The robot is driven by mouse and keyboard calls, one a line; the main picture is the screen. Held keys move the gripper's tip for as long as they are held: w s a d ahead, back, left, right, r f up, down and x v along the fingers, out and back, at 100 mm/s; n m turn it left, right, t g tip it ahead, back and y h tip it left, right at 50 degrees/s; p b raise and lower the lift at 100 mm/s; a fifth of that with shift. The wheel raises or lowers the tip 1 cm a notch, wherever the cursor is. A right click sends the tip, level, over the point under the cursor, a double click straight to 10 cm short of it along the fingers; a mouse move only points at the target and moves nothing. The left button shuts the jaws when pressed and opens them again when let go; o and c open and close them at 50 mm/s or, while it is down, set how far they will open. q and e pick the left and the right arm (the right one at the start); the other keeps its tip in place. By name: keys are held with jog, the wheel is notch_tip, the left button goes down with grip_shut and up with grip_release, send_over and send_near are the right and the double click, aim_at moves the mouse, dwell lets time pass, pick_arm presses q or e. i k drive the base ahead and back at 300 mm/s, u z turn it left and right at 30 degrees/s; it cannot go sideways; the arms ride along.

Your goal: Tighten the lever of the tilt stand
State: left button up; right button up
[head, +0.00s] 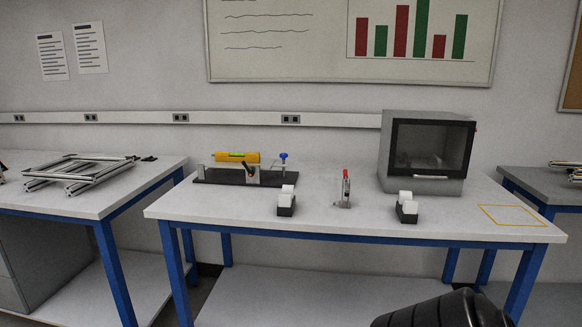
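The tilt stand (215,177) is a long black base at the back left of the white-topped table. A yellow cylinder (237,157) with a green patch lies across its top, looking roughly level. A small black lever (247,168) slants up to the left on a light bracket at the front of the stand; its pivot is too small to make out clearly. A blue knob (283,156) stands at the stand's right end. Neither of my grippers is in view, and nothing touches the stand.
Two black holders with white blocks, one left (286,207) and one right (407,213), flank a red-handled clamp (345,188) near the table's front. A grey cabinet (396,183) stands at the back right. A yellow outline (499,205) marks bare tabletop. The front left is clear.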

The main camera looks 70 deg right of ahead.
aim_at(250, 173)
jog(key=k, duration=0.55)
jog(key=z, duration=0.8)
